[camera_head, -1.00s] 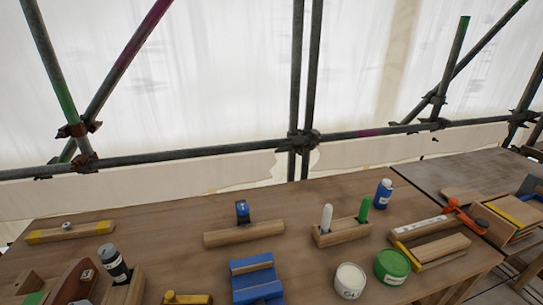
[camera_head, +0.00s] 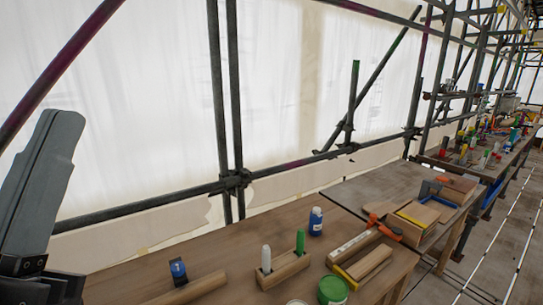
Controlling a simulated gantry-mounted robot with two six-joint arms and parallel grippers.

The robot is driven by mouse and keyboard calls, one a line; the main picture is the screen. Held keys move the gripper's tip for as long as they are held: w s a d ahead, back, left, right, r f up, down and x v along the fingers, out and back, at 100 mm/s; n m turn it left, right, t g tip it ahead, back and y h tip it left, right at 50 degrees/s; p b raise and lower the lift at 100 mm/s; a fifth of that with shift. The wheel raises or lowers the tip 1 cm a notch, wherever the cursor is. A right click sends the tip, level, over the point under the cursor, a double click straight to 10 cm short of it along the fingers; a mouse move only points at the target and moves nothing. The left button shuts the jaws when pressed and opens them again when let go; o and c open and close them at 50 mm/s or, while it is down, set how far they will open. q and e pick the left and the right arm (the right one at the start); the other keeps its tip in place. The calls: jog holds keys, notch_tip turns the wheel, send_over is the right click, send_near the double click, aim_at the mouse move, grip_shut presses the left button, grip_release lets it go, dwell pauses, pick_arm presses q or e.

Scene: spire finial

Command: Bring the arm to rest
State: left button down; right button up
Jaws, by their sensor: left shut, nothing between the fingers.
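My left gripper (camera_head: 45,185) stands upright at the left edge of the head view, raised in front of the sheeting and the near end of the bench. Its grey fingers are together with nothing between them. The arm behind it is mostly out of frame at the lower left. My right gripper is not in the picture.
A wooden bench (camera_head: 225,255) holds a wooden block with a white and a green marker (camera_head: 286,268), a blue bottle (camera_head: 316,221), a green tub (camera_head: 333,290) and orange clamps (camera_head: 384,226). Scaffold poles (camera_head: 219,110) stand behind. A walkway (camera_head: 490,245) runs along the right.

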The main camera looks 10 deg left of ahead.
pick_arm(q)
notch_tip(320, 180, up, 37)
jog(key=d+n+h+p, duration=0.1)
jog(key=d+h+p, duration=0.15)
jog(key=p, duration=3.55)
notch_tip(320, 180, down, 39)
jog(key=b, duration=3.9)
jog(key=shift+w+a+f+g+h, duration=0.15)
jog(key=shift+w+a+g+h, duration=0.15)
jog(key=shift+w+a+h, duration=0.15)
jog(key=shift+s, duration=0.1)
